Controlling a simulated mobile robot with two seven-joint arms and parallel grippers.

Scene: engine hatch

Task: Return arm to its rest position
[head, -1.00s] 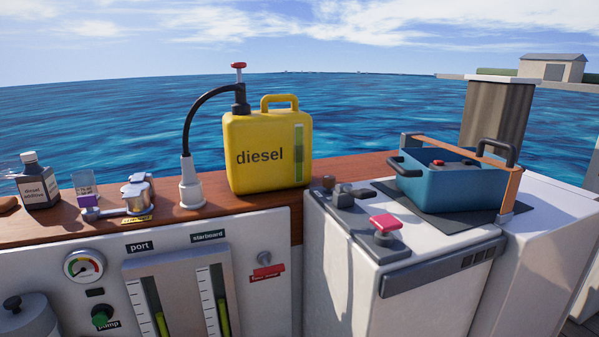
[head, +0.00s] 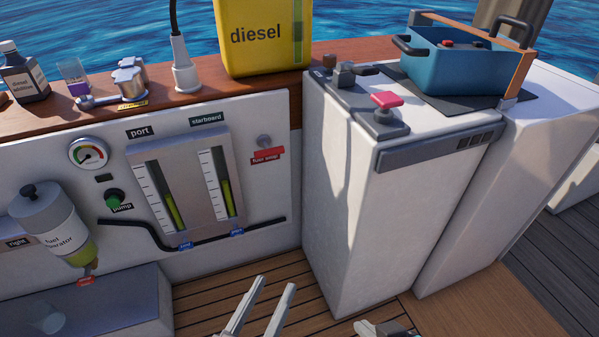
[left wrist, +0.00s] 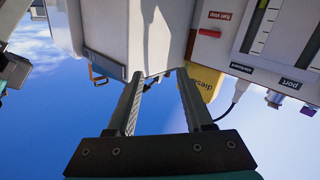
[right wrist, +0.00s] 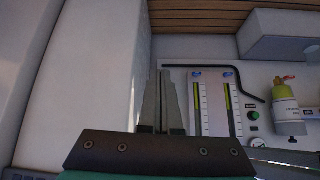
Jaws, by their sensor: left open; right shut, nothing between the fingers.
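My left gripper (head: 275,283) shows at the bottom of the head view, over the wooden deck and in front of the white panel. Its two fingers are apart with nothing between them; the left wrist view (left wrist: 159,74) also shows them open. My right gripper (head: 375,328) just enters the bottom edge of the head view, to the right of the left one. In the right wrist view (right wrist: 164,74) its fingers are together and empty, before the white panel beside the two level gauges. Most of both arms is out of the head view.
The yellow diesel can (head: 262,50) stands on the wooden ledge. A fuel separator (head: 60,225) is at left. Deck (head: 480,295) is clear at lower right.

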